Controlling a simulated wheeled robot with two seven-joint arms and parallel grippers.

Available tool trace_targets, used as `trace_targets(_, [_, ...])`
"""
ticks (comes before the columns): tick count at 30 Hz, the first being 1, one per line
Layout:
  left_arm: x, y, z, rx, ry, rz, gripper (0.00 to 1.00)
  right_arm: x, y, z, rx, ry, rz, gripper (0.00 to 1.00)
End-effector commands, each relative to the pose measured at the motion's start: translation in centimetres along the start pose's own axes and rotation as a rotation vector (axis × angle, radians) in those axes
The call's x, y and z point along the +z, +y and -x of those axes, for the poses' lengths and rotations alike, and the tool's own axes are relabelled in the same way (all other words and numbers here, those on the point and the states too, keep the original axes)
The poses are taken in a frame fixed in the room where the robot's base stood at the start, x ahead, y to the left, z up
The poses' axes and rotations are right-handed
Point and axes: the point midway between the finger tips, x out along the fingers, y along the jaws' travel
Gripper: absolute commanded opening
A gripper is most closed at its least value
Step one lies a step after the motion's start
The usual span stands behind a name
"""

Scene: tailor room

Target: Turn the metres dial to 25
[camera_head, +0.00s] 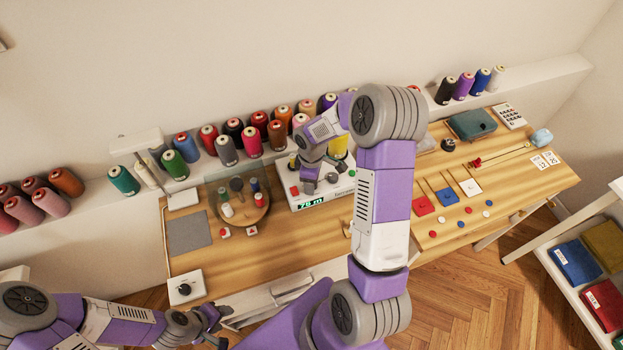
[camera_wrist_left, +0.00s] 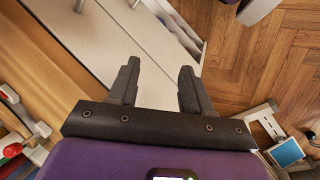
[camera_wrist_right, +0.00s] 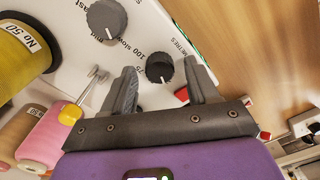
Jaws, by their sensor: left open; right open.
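The metres dial (camera_wrist_right: 160,67) is a small black knob with a white pointer line, beside the METRES lettering on the white winder panel in the right wrist view. My right gripper (camera_wrist_right: 160,72) is open, its fingertips on either side of the dial; I cannot tell whether they touch it. In the head view the right gripper (camera_head: 312,184) covers most of the winder's controls, so the dial is hidden there. The winder's green display (camera_head: 310,202) reads about 76 m. My left gripper (camera_head: 214,318) is open and empty near the table's front edge; it also shows in the left wrist view (camera_wrist_left: 160,80).
A larger grey speed knob (camera_wrist_right: 106,19) sits beside the dial. A metal guide with a yellow tip (camera_wrist_right: 75,110), a pink spool (camera_wrist_right: 55,135) and a yellow cone (camera_wrist_right: 22,60) stand close by. A glass-like round dish (camera_head: 238,217) with small spools is left of the winder.

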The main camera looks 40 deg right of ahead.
Motion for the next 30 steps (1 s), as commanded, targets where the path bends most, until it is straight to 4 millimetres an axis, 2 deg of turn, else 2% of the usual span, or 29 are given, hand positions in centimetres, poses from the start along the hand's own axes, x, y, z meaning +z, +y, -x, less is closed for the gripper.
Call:
trace_targets(4, [0.0,0.1,0.3,0.0,0.0,0.0,0.49,-0.1,0.1,1.6,0.003,0.002,-0.001,0.59])
trace_targets(12, [0.0,0.3,0.9,0.0,0.0,0.0,0.49,0.0,0.1,6.1,0.003,0.002,0.0,0.59])
trace_targets(15, [0.0,0.4,1.0,0.0,0.0,0.0,0.49,0.0,0.1,7.0,0.002,0.002,0.0,0.59])
trace_targets(30, [0.1,0.4,1.0,0.0,0.0,0.0,0.49,0.0,0.0,7.5,0.001,0.001,0.001,0.59])
